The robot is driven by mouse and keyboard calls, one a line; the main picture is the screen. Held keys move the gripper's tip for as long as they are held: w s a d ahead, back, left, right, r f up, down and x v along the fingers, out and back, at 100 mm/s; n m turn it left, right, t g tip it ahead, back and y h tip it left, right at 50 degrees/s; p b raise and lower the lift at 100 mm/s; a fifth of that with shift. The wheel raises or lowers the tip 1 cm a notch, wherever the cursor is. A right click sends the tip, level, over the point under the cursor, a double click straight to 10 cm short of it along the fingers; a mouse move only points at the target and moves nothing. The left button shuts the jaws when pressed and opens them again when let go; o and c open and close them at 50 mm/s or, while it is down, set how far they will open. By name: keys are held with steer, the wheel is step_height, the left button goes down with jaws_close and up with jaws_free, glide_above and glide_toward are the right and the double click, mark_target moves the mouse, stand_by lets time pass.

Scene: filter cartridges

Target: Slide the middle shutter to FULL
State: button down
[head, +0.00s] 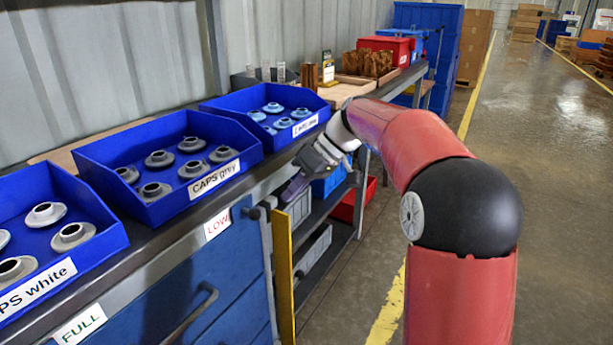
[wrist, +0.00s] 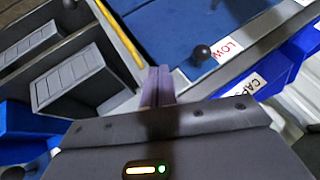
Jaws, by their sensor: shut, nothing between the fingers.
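A blue panel (head: 222,262) under the bench front has a dark round knob (head: 253,213) near its upper right end; I take it as the shutter. The knob sits just right of the LOW label (head: 217,223). The FULL label (head: 80,325) is farther left on the same rail. In the wrist view the panel (wrist: 165,25), the knob (wrist: 200,53) and the LOW label (wrist: 228,48) show beyond the fingers. My gripper (head: 293,190) is shut and empty, to the right of the knob and apart from it. Its fingertips (wrist: 157,72) are together.
Blue bins of white caps (head: 100,258), grey caps (head: 245,150) and light-blue caps (head: 310,112) stand along the bench. A yellow upright (head: 284,280) stands right of the panel. Open shelves with grey boxes (head: 315,250) lie beyond. The aisle floor is clear.

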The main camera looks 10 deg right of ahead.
mark_target(253, 219)
steer(key=shift+s+a+f, duration=0.15)
steer(key=shift+s+a, duration=0.3)
steer(key=shift+a, duration=0.25)
steer(key=shift+s+a+f, duration=0.1)
steer(key=shift+s+a, duration=0.3)
steer(key=shift+a, duration=0.35)
steer(key=shift+s+a+f, duration=0.15)
steer(key=shift+s+a, duration=0.3)
steer(key=shift+a, duration=0.25)
steer(key=s+a+b, duration=0.1)
steer(key=s+a, duration=0.1)
steer(key=s+a+b, duration=0.1)
steer(key=s+b, duration=0.1)
steer(key=shift+s+a+f, duration=0.15)
steer(key=shift+s+a, duration=0.45)
steer(key=shift+s, duration=0.1)
